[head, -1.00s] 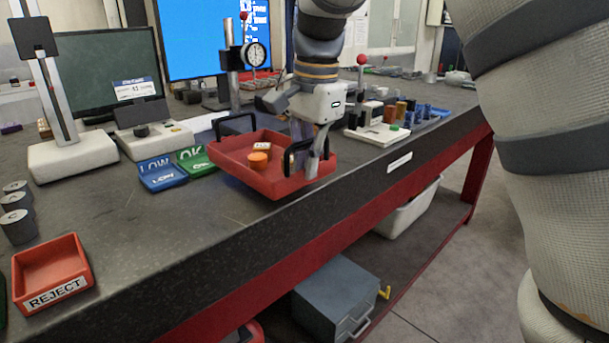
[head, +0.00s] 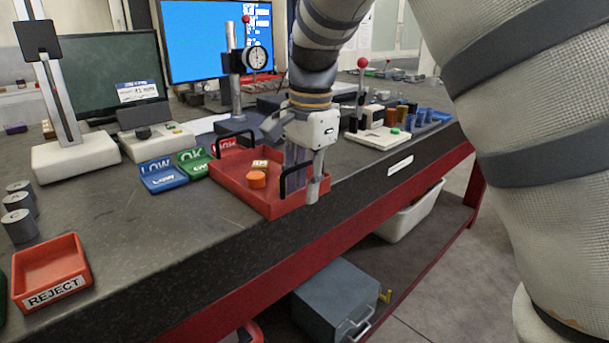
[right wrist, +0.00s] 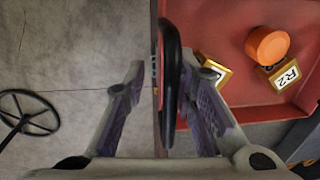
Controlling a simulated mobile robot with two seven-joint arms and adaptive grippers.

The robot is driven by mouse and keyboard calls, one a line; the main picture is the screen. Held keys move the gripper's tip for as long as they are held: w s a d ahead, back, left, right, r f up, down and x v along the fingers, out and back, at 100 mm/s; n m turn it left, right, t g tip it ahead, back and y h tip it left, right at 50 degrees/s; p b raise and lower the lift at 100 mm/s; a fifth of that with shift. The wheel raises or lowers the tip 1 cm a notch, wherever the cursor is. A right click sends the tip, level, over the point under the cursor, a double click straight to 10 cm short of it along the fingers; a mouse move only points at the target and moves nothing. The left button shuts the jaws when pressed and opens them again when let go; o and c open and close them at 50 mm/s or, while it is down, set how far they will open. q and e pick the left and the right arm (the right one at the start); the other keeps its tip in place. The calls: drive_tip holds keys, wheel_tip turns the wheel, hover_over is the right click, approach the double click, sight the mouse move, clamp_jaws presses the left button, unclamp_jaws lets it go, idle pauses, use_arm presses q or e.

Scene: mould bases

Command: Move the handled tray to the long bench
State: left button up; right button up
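The handled tray (head: 235,188) is a shallow red tray with two upright black handles. It appears to sit level on the dark bench (head: 120,225), its near side at the front edge. An orange round piece (head: 257,180) and labelled gold blocks lie in it; the right wrist view shows the orange piece (right wrist: 267,45) and a block marked R2 (right wrist: 285,74). My right gripper (head: 305,185) is down at the near handle. In the right wrist view its fingers stand open on both sides of the black handle (right wrist: 170,75), with gaps. My left gripper is not in view.
Blue LOW (head: 162,178) and green OK (head: 192,162) trays stand left of the handled tray, with a red one behind. A dial gauge stand (head: 236,75) is behind. A gauge base (head: 380,137) stands right. A REJECT tray (head: 50,265) is front left. Bench between is clear.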

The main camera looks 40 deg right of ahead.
wheel_tip(320, 180, up, 12)
drive_tip(key=s, duration=0.1)
drive_tip(key=shift+s+d+f, duration=0.1)
idle(0.4)
